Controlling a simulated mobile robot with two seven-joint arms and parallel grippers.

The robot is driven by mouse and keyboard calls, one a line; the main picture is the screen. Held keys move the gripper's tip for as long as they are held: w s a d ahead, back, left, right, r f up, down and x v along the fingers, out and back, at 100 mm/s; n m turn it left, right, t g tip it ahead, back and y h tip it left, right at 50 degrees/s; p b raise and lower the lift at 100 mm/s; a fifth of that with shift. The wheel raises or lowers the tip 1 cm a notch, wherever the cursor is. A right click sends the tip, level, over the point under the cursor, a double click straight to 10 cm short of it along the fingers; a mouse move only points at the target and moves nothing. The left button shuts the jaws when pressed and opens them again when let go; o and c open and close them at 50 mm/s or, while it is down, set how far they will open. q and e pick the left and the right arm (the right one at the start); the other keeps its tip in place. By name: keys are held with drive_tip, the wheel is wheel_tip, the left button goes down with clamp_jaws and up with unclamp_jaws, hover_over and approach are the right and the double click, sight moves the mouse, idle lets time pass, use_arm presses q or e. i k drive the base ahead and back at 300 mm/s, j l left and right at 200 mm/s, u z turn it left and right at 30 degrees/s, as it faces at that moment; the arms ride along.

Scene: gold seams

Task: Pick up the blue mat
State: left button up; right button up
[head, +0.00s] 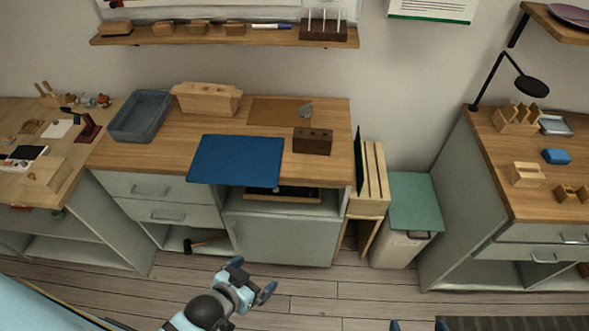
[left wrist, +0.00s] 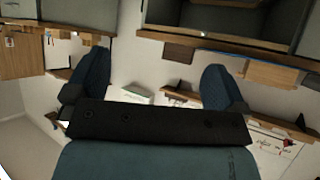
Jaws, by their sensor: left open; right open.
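The blue mat (head: 236,160) lies flat on the wooden counter (head: 180,140) in the head view, and its front part sticks out past the counter's front edge. My left gripper (head: 252,278) is open and empty, below and in front of the mat, apart from it. In the left wrist view its two dark blue fingers (left wrist: 153,85) stand wide apart with nothing between them; I cannot make out the mat there. My right gripper (head: 418,326) shows only as two fingertips at the bottom edge of the head view, apart and empty.
A grey bin (head: 140,115), a wooden block (head: 208,98), a brown mat (head: 275,111) and a dark holder (head: 312,141) stand around the blue mat. A cabinet (head: 278,237) is below it. A green-lidded bin (head: 415,205) stands to the right. The floor in front is open.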

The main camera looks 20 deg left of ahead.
sight(221, 160)
drive_tip(key=j+u, duration=0.2)
drive_tip(key=j, duration=1.45)
drive_tip(key=i+j+u, duration=0.15)
drive_tip(key=j, duration=1.45)
drive_tip(key=k, duration=0.05)
